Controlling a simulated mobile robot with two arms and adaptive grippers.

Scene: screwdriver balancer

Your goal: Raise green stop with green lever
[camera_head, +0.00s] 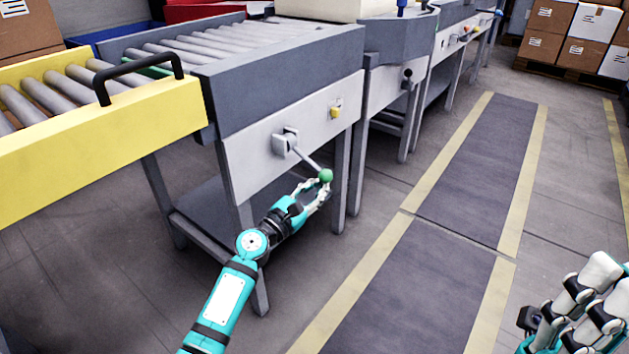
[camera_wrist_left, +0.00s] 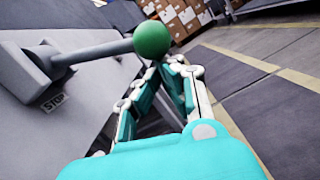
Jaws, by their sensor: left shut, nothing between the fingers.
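The green lever is a grey rod with a green ball knob (camera_head: 326,175), sticking out and down from a bracket on the grey conveyor's side. In the left wrist view the knob (camera_wrist_left: 152,39) is at the top middle, with the rod running left to its bracket. My left gripper (camera_head: 322,186) is shut and empty, its fingertips just below the knob; I cannot tell whether they touch it. A green bar (camera_head: 150,69), perhaps the green stop, shows partly between the yellow section and the grey conveyor. My right gripper (camera_head: 590,300) is at the lower right, cut off by the edge.
A yellow conveyor section (camera_head: 100,140) with a black handle stands left of the grey roller conveyor (camera_head: 285,90). A small yellow button (camera_head: 335,112) is on the conveyor's side. The marked floor lane (camera_head: 400,290) is clear. Boxes (camera_head: 570,50) stand at the far right.

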